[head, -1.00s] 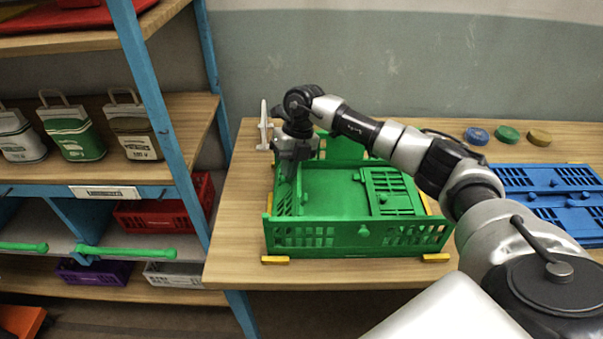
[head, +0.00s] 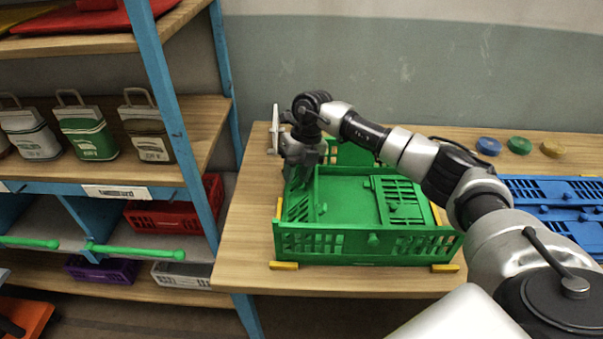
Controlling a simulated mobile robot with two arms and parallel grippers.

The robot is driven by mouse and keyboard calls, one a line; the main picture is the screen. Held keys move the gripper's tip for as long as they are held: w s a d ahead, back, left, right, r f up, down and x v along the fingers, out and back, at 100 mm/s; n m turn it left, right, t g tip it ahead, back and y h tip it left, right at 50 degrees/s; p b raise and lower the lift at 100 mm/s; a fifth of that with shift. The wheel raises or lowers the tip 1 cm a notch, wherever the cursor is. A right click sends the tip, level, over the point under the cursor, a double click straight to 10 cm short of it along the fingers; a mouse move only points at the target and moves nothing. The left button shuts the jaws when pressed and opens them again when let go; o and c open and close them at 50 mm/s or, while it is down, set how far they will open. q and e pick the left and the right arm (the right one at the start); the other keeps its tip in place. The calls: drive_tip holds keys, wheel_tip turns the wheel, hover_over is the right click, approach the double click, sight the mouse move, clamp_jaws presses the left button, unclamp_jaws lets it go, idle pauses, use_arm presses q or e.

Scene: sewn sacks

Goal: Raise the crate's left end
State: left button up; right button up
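The green crate (head: 345,243) stands on the wooden table. Its front wall and back wall are upright. Its right end panel (head: 402,200) lies folded flat inside. Its left end panel (head: 299,209), with slots and a small knob, looks tilted rather than flat; its exact angle is unclear. My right gripper (head: 303,166) reaches over from the right and is at the far part of the left end, pointing down. Its fingertips are hidden by its own body and the panel, so grip and contact cannot be told. My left gripper is not in view.
A blue folded crate (head: 560,205) lies at the right. Blue, green and tan discs (head: 519,146) sit behind it. A white upright object (head: 275,130) stands behind the gripper. A blue-framed shelf (head: 165,110) with sacks and bins is close on the left.

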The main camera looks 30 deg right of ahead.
drive_tip(key=shift+w+a+r+p, duration=0.15)
drive_tip(key=shift+w+r+p, duration=0.15)
drive_tip(key=shift+w+r, duration=0.35)
drive_tip(key=w+a+r+p, duration=0.1)
drive_tip(key=w+r+p, duration=0.2)
drive_tip(key=r, duration=0.6)
drive_tip(key=shift+a+p, duration=0.3)
drive_tip(key=shift+p, duration=0.2)
drive_tip(key=shift+w, duration=0.1)
drive_tip(key=shift+r, duration=0.1)
drive_tip(key=s+b+v, duration=0.1)
drive_tip(key=b+v, duration=0.2)
drive_tip(key=v, duration=0.7)
drive_tip(key=shift+w+r, duration=0.3)
drive_tip(key=shift+w, duration=0.15)
drive_tip(key=shift+d+f, duration=0.1)
drive_tip(key=shift+d, duration=0.05)
